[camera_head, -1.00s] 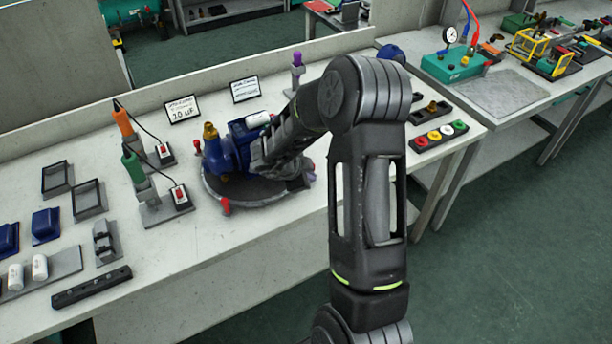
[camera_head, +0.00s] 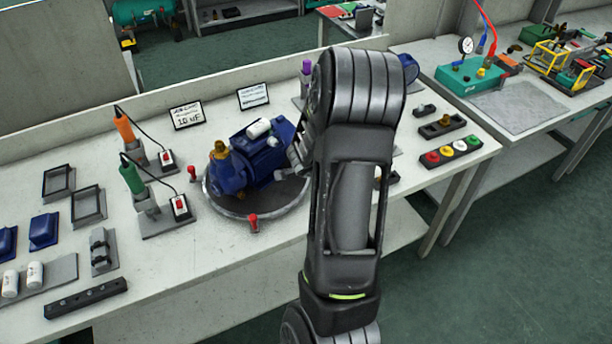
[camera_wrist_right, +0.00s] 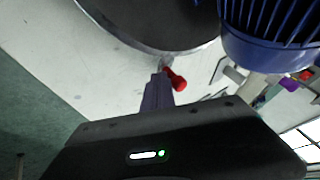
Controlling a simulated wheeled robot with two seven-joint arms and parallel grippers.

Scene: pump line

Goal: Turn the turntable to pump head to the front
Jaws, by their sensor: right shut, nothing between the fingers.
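The round turntable (camera_head: 228,209) has a dark top and grey rim, with red-knobbed pegs (camera_head: 252,222) at its edge. On it sits a blue pump (camera_head: 268,160) with a brass fitting (camera_head: 220,150) on its head, which points left and slightly toward the front. My right arm reaches over the turntable's right side; its gripper is mostly hidden behind the arm in the head view. In the right wrist view my right gripper (camera_wrist_right: 160,78) is shut and empty, close beside a red knob (camera_wrist_right: 176,81) at the turntable rim; contact is unclear. My left gripper is not in view.
Orange (camera_head: 124,127) and green (camera_head: 131,174) handled tools stand in holders left of the turntable. Two label cards (camera_head: 186,114) and a purple-topped tool (camera_head: 306,68) stand behind. A button strip (camera_head: 450,152) lies right. The bench front before the turntable is clear.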

